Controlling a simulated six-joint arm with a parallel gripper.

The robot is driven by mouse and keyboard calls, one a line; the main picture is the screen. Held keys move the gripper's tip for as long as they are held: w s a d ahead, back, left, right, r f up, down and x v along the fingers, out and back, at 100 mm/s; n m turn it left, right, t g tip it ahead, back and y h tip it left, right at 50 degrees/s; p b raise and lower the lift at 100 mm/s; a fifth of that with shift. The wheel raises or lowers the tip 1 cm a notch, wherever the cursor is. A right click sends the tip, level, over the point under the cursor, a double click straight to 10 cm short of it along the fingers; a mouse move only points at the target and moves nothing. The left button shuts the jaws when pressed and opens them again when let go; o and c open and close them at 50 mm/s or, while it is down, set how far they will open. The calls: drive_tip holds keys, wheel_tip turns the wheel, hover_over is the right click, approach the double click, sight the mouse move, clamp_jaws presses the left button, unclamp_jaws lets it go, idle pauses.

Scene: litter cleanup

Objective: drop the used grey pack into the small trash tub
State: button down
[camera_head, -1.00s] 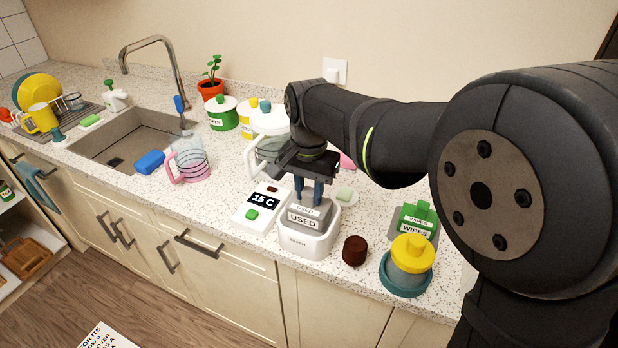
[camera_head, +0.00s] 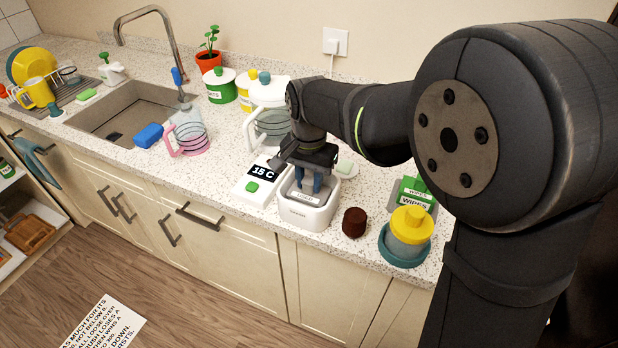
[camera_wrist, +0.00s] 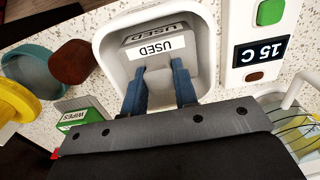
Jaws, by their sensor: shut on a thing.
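The grey pack (camera_wrist: 150,52), labelled USED, is down inside the small white trash tub (camera_head: 303,219) at the counter's front. In the wrist view the tub's rim (camera_wrist: 107,35) surrounds the pack. My gripper (camera_head: 310,188) points down into the tub with its blue fingers (camera_wrist: 158,88) shut on the pack. In the head view the pack's top (camera_head: 306,198) shows just below the rim, partly behind the fingers. I cannot tell whether the pack touches the tub's floor.
A white device reading 15 C (camera_head: 259,180) stands left of the tub. A brown cylinder (camera_head: 354,222) is right of it, then a yellow-topped jar (camera_head: 408,228) in a teal dish and a green wipes box (camera_head: 413,193). A glass pitcher (camera_head: 270,121) stands behind.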

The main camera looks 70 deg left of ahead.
drive_tip(key=shift+f, duration=0.55)
drive_tip(key=c, duration=1.1)
unclamp_jaws()
drive_tip(key=shift+o, duration=0.2)
wheel_tip(320, 180, up, 17)
drive_tip(key=shift+r, duration=0.2)
wheel_tip(320, 180, down, 18)
drive_tip(key=shift+r, duration=0.5)
